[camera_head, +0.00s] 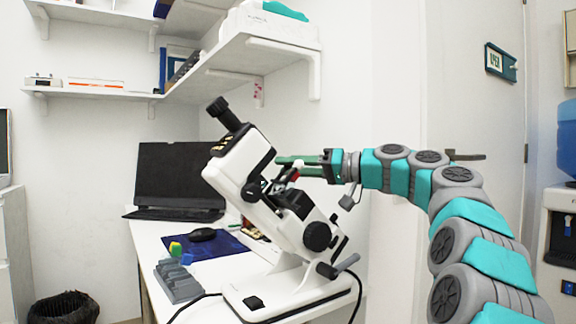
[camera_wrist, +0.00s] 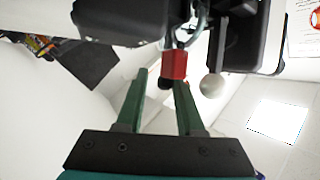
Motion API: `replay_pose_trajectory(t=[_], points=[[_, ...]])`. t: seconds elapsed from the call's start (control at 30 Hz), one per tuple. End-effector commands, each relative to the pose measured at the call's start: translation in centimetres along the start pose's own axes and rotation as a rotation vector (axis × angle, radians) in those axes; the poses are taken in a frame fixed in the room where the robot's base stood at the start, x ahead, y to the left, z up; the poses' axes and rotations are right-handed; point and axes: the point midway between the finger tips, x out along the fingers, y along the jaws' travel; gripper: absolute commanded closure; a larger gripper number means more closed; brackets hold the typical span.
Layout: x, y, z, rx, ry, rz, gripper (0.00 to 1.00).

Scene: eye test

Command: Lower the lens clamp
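A white lensmeter (camera_head: 246,162) with black knobs stands tilted on its base on the white desk. A small red block (camera_wrist: 174,65) on its black mechanism faces my gripper in the wrist view; it looks like the lens clamp's handle, but I cannot be sure. My gripper (camera_wrist: 161,80) has two green fingers, apart with a gap between them. The red block is just beyond the tips, nearer the right finger. In the head view my gripper (camera_head: 283,165) reaches in from the right at the lensmeter's middle. The clamp is mostly hidden there by the fingers and the lensmeter.
A black laptop (camera_head: 178,180) and a mouse (camera_head: 202,234) on a blue mat (camera_head: 222,245) are behind and left. A grey rack (camera_head: 178,282) stands at the desk's front left. Shelves (camera_head: 100,91) hang above. A lever (camera_head: 347,263) sticks out from the lensmeter's lower right.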

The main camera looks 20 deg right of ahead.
Motion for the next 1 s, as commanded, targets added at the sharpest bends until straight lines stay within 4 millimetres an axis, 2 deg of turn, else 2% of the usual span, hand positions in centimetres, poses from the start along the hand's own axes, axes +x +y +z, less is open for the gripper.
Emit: replay_pose_trajectory(t=[0.03,0.2,0.57,0.77,1.0], points=[[-0.1,0.1,0.0,0.001,0.001,0.002,0.64],[0.0,0.0,0.0,0.0,0.001,0.0,0.48],[-0.4,-0.2,-0.1,-0.002,0.001,-0.002,0.48],[-2.7,-0.1,-0.1,-0.002,0.004,-0.001,0.48],[-6.7,-0.1,-0.1,-0.003,0.004,-0.001,0.48]])
